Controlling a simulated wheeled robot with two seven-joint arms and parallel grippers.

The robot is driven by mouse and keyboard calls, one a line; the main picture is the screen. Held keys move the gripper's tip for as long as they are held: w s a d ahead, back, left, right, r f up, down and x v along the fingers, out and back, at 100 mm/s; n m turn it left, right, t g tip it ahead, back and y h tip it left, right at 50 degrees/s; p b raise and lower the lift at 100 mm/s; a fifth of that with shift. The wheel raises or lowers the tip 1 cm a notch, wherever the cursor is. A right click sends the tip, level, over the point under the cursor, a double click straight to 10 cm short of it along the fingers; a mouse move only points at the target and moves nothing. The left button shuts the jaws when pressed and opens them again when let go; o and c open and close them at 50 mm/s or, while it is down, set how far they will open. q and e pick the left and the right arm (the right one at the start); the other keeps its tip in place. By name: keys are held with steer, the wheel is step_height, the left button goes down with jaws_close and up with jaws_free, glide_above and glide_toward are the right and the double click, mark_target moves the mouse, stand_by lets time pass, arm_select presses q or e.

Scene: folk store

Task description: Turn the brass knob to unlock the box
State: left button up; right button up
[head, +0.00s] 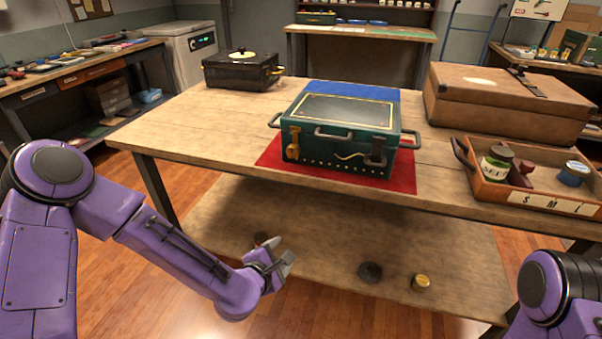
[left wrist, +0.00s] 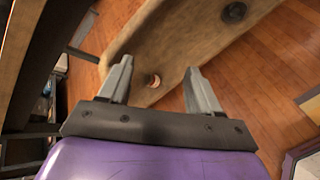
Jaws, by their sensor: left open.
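A dark green box (head: 339,129) with metal handles stands on the wooden table, on a red and blue cloth. Its lid is closed. A brass knob (head: 293,143) sits on the left of its front face, and a dark latch (head: 376,151) sits on the right. My left gripper (head: 287,262) is low in front of the table, well below and left of the box. In the left wrist view its two fingers (left wrist: 158,85) are apart with nothing held between them. My right gripper is out of view; only part of my right arm shows at the lower right.
The cloth's red part (head: 401,181) lies under the box. A black case (head: 243,72) is at the back left of the table (head: 180,125). A brown case (head: 500,104) and a wooden tray (head: 530,191) with jars are at the right. A lower shelf (head: 330,225) holds small round items.

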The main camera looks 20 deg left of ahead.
arm_select(q)
steer(key=w+r+n+t+b, duration=0.1)
steer(key=w+r+n+t, duration=0.2)
steer(key=w+r+n, duration=0.35)
steer(key=n+t, duration=0.3)
glide_toward(292, 153)
steer(key=w, duration=1)
steer(key=shift+d, duration=0.4)
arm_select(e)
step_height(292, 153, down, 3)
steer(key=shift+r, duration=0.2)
arm_select(q)
steer(key=shift+s, duration=0.1)
steer(key=shift+c, duration=0.3)
steer(key=c, duration=1)
